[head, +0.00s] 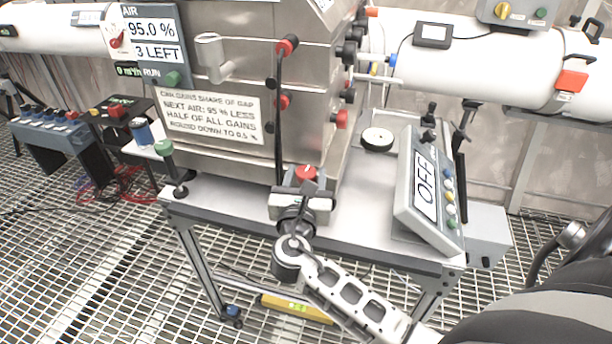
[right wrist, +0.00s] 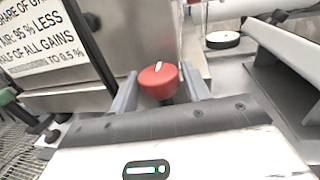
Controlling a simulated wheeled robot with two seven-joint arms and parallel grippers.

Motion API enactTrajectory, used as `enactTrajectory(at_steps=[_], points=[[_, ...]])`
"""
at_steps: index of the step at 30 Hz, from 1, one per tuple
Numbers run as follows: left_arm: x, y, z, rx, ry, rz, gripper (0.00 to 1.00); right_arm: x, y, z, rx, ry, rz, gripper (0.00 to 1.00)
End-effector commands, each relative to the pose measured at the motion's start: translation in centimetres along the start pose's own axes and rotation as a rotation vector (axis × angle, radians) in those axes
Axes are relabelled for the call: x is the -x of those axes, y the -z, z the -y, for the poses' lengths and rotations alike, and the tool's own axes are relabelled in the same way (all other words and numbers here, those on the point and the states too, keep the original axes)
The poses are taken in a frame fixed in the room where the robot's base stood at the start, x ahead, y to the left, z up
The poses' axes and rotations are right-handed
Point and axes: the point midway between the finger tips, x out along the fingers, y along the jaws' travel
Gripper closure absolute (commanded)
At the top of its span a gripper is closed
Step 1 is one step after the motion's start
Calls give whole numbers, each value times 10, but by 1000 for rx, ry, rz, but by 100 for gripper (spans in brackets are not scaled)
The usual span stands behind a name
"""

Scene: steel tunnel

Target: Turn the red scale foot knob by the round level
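A red round knob (head: 306,173) with a white mark on top stands at the front of the grey table, close to the steel box. It also shows in the right wrist view (right wrist: 158,82). My right gripper (head: 304,193) is at this knob. In the right wrist view its two grey fingers stand on either side of the knob, with narrow gaps visible, so it looks open around it. A white round disc with a dark rim (head: 377,138) lies on the table behind; I cannot tell if it is the round level. My left gripper is not in view.
The steel box (head: 240,60) with a sign (head: 209,110) and a dark upright bar (head: 279,115) stand close to the gripper. A tilted display reading OFF (head: 425,187) stands to the right. A yellow spirit level (head: 297,308) lies below the table.

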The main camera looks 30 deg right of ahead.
Motion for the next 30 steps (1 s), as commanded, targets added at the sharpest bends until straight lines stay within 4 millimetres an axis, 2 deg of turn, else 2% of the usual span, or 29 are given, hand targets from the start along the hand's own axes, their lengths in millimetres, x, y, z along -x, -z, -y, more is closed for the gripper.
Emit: enactTrajectory(at_steps=[11, 24, 30], points=[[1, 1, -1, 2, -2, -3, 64, 4, 1, 0, 0, -1, -1, 42], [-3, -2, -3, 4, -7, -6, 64, 67, 2, 0, 0, -1, -2, 42], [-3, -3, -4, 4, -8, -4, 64, 76, 0, 0, 0, -1, 0, 42]])
